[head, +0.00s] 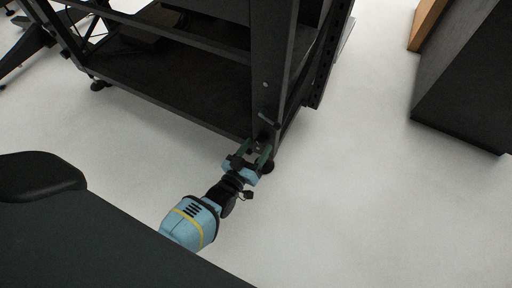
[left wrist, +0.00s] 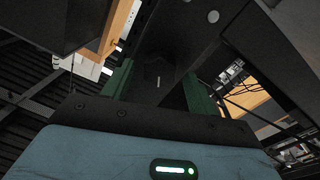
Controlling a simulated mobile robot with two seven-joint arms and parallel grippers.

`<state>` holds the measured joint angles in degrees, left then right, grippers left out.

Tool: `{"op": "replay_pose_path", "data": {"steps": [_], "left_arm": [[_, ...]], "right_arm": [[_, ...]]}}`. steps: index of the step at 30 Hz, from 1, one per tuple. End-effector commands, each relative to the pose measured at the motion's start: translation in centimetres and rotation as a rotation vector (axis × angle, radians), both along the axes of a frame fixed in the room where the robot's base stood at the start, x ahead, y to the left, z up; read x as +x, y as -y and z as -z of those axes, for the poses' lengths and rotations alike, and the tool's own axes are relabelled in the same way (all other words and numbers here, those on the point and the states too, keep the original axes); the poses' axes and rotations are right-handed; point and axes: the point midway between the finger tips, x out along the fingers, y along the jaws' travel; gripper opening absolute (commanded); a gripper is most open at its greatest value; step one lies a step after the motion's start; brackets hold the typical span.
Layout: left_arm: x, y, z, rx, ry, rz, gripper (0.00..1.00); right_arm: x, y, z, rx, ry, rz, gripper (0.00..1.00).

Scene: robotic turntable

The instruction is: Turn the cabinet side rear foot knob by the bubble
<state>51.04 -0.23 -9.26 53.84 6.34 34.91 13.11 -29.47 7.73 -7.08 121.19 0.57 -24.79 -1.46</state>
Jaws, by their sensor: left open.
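The black metal frame (head: 264,90) stands on the pale floor, with a dark round foot (head: 268,167) under its near corner post. My left gripper (head: 258,150) is at the bottom of this post, its two green fingers apart and around the foot area. In the left wrist view the open fingers (left wrist: 158,85) stand either side of a dark knob-like part (left wrist: 157,71) on the post. Whether they touch it I cannot tell. The gripper hides part of the foot in the head view. I cannot make out a bubble level in either view. My right gripper is not in view.
A dark cabinet (head: 465,85) stands at the right, with an orange-brown panel (head: 427,24) behind it. Another frame foot (head: 98,84) is at the far left. The floor (head: 350,180) between frame and cabinet is clear. A low shelf (head: 180,85) spans the frame.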

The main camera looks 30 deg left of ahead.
Motion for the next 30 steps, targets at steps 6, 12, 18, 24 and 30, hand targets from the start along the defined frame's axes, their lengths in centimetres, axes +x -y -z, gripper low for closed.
{"op": "replay_pose_path", "data": {"steps": [6,12,18,24,30], "left_arm": [[-3.2,-0.3,0.0,0.001,-0.004,0.0,0.58],[-6.0,-0.6,0.1,0.0,-0.002,0.001,0.58],[-7.4,-0.7,0.2,0.0,-0.001,0.0,0.58],[-7.5,-0.7,0.3,0.0,-0.001,0.0,0.58],[-7.5,-0.7,0.3,0.0,-0.001,0.0,0.58]], "right_arm": [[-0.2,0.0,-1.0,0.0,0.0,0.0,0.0],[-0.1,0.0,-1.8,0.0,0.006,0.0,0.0],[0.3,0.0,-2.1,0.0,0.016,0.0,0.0],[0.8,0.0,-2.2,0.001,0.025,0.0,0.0],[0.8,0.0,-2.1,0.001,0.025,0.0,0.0]]}}
